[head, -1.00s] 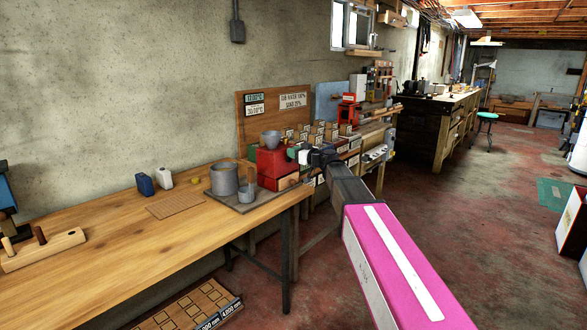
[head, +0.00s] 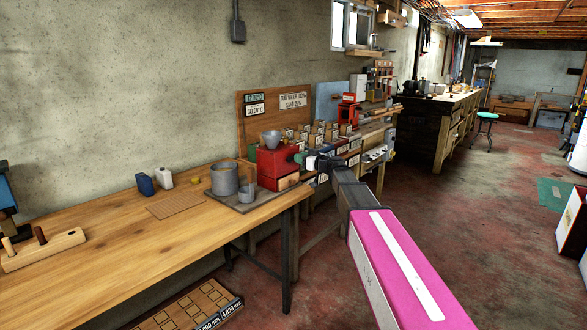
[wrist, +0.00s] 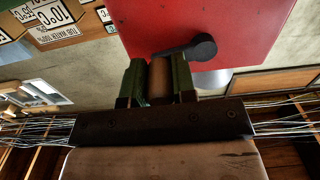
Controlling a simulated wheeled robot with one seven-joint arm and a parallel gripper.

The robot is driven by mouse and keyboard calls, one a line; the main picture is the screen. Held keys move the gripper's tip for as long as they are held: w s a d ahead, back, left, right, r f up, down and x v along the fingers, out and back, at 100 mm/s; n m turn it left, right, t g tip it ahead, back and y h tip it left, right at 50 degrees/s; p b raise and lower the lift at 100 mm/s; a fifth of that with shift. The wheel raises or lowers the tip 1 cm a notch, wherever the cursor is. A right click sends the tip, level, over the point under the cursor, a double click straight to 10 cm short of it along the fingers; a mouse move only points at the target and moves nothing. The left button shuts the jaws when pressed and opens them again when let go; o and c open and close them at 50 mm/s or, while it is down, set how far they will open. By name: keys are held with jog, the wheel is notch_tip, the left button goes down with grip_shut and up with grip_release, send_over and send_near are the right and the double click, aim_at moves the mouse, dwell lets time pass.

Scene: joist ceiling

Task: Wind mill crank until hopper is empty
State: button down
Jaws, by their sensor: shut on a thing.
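The red mill (head: 279,163) stands at the right end of the wooden bench, with a grey hopper (head: 271,138) on top. The hopper's inside is too small to make out. In the wrist view the mill's red side (wrist: 235,22) fills the top, and the black crank arm (wrist: 185,51) runs left from its hub. My gripper (wrist: 158,82) has green-lined fingers on either side of the brown crank handle (wrist: 158,74) and is shut on it. In the head view my gripper (head: 312,162) is at the mill's right side; the handle is hidden there.
A grey pot (head: 224,181) and a small grey cup (head: 246,195) stand left of the mill. Label-bearing boxes crowd behind the mill. The bench's (head: 90,262) front middle is clear.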

aim_at(285, 169)
notch_tip(285, 169, down, 2)
jog(key=c, duration=1.9)
grip_release()
jog(key=shift+s+a+f, duration=0.2)
jog(key=shift+s+f, duration=0.1)
jog(key=shift+f, duration=0.15)
jog(key=shift+s+a+f, duration=0.2)
jog(key=shift+s+f, duration=0.05)
jog(key=shift+f, duration=0.15)
jog(key=shift+o, duration=0.2)
jog(key=shift+s+a+f, duration=0.35)
jog(key=shift+s+a, duration=0.05)
jog(key=shift+s, duration=0.15)
jog(key=shift+s+a+f, duration=0.2)
jog(key=shift+s+a, duration=0.45)
jog(key=shift+s, duration=0.15)
grip_shut()
grip_release()
jog(key=shift+w, duration=0.1)
jog(key=shift+s+a+r, duration=0.15)
jog(key=shift+s+a, duration=0.25)
jog(key=shift+s, duration=0.2)
grip_shut()
